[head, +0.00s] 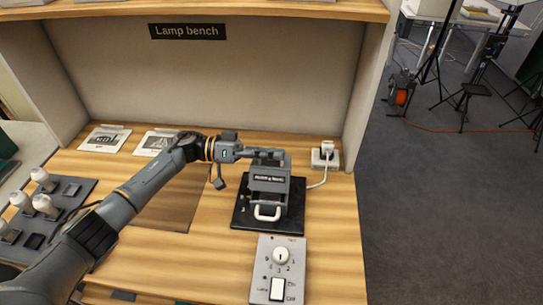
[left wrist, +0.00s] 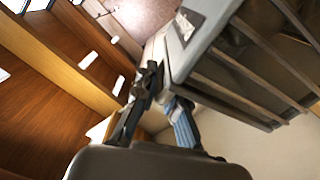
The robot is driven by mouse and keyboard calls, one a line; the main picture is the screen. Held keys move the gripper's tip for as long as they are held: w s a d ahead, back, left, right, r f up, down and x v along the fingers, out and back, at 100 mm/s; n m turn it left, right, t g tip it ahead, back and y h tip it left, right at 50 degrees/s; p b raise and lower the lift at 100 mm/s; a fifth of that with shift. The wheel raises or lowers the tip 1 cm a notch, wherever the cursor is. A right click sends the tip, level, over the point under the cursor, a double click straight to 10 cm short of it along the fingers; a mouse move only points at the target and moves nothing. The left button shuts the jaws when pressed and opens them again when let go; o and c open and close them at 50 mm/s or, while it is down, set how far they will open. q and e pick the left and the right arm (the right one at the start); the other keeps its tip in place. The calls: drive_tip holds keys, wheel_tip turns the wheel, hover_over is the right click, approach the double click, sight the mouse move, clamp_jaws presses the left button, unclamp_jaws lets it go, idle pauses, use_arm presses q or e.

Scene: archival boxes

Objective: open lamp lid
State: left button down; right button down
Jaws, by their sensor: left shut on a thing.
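The grey lamp housing (head: 285,195) stands on a black base plate (head: 240,216), with a white handle (head: 267,217) low on its front. Its labelled upper part, the lamp lid (head: 268,184), is at the top; I cannot tell whether it is raised. My left gripper (head: 266,154) reaches in from the left and is shut at the lid's upper edge. In the left wrist view, the gripper's fingers (left wrist: 163,103) are beside the grey body with slats (left wrist: 250,60). The exact contact is partly hidden. My right gripper is not in view.
A grey control box (head: 262,268) with a dial and switch is in front. A white socket (head: 325,155) with a cable is at right. A grey tray (head: 75,200) with several white bulbs is at left. Two cards (head: 103,139) lie behind my arm. Bench walls close the back and right.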

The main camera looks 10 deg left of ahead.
use_arm(q)
drive_tip(key=shift+w+r+n, duration=0.15)
drive_tip(key=shift+w+n, duration=0.5)
drive_tip(key=shift+w, duration=0.05)
drive_tip(key=shift+w+r+n, duration=0.15)
drive_tip(key=shift+w+n, duration=0.5)
drive_tip(key=c, duration=1.4)
unclamp_jaws()
drive_tip(key=shift+c, duration=0.2)
drive_tip(key=a, duration=1.2)
drive_tip(key=shift+r, duration=0.15)
